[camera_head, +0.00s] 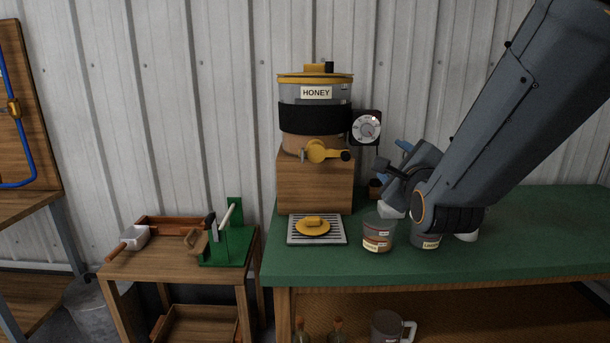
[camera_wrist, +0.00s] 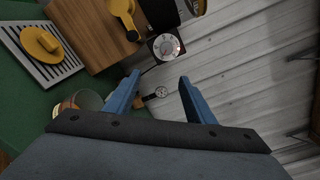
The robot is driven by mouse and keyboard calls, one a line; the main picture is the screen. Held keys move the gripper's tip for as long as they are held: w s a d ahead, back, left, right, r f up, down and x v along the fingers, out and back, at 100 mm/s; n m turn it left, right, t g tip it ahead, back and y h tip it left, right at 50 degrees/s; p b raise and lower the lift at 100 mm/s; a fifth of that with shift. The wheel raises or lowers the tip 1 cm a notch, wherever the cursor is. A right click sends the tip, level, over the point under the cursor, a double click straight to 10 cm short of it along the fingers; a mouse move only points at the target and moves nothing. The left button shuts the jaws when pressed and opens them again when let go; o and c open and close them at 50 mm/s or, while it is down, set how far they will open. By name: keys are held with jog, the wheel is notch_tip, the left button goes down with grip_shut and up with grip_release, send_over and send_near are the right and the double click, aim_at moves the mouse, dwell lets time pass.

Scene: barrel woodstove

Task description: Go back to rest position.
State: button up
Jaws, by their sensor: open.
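My gripper (camera_wrist: 160,92) shows two blue fingers, spread apart with nothing between them in the wrist view. In the head view my gripper (camera_head: 392,158) is above the green table (camera_head: 530,215), to the right of the wooden block (camera_head: 315,180) that carries the honey tank (camera_head: 310,105). The fingers are partly hidden by the wrist there. My arm reaches in from the upper right.
A labelled glass jar (camera_head: 378,233) stands below my gripper, and a second jar (camera_head: 426,241) is partly behind my arm. A dial (camera_head: 367,128) is beside the tank. A drip grate (camera_head: 317,240) holds a yellow lid (camera_head: 313,226). The table's right side is clear.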

jog(key=s+f+n+g+p, duration=0.3)
jog(key=s+f+n+g, duration=0.65)
jog(key=f+n, duration=0.45)
jog(key=s+f+n+g, duration=0.2)
jog(key=s+n, duration=0.1)
jog(key=s, duration=0.3)
jog(key=s+f+n+g+p, duration=0.1)
jog(key=s+n+g, duration=0.2)
jog(key=s, duration=0.3)
jog(key=s+f+n+g, duration=0.2)
jog(key=s+n+g, duration=0.1)
jog(key=s, duration=0.3)
jog(key=shift+f+n+p, duration=0.3)
jog(key=shift+n+p, duration=0.1)
jog(key=shift+n, duration=0.5)
jog(key=shift+a, duration=0.1)
